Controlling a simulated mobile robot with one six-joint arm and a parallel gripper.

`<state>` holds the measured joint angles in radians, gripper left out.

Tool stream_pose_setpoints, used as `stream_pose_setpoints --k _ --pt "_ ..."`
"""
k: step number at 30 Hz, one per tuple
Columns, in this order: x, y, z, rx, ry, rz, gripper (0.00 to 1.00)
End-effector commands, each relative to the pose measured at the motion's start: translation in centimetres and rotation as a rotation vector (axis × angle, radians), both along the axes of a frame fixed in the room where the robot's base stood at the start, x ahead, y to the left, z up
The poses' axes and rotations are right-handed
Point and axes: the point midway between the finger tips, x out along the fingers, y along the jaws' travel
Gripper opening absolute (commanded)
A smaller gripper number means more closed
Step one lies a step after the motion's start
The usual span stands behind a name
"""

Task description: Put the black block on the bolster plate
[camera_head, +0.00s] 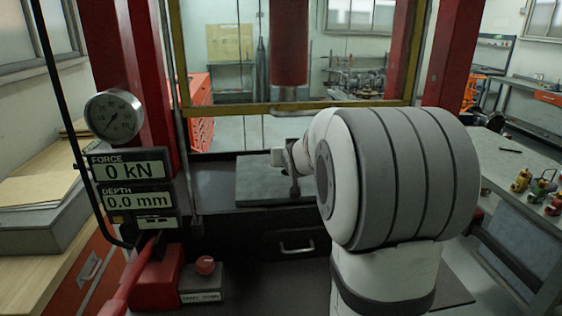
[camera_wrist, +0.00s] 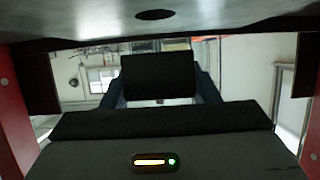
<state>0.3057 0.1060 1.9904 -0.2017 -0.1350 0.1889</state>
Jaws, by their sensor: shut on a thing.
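The black block (camera_wrist: 158,77) shows in the wrist view between the two dark fingers of my gripper (camera_wrist: 160,88), which is shut on it. In the head view my gripper (camera_head: 291,170) is over the right part of the grey-green bolster plate (camera_head: 258,184), low above it. The block cannot be made out there, and my white and grey wrist hides the plate's right side. Whether the block touches the plate cannot be told. A grey surface with a dark round hole (camera_wrist: 156,15) spans the top of the wrist view.
The red ram (camera_head: 289,45) hangs above the plate. Red columns (camera_head: 131,70) flank the press, with a yellow-framed guard (camera_head: 285,108) behind. A gauge (camera_head: 113,115) and a display (camera_head: 130,182) reading 0 kN and 0.0 mm stand left. A bench (camera_head: 515,185) with small fittings is right.

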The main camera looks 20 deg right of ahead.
Motion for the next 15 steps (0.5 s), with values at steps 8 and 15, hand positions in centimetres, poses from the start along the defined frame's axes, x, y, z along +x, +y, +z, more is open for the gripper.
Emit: stream_pose_setpoints --k 8,15 --pt "1.8 -0.5 0.4 -0.003 -0.006 0.0 0.0" --pt "1.6 -0.5 -2.6 -0.001 -0.004 -0.001 0.0"
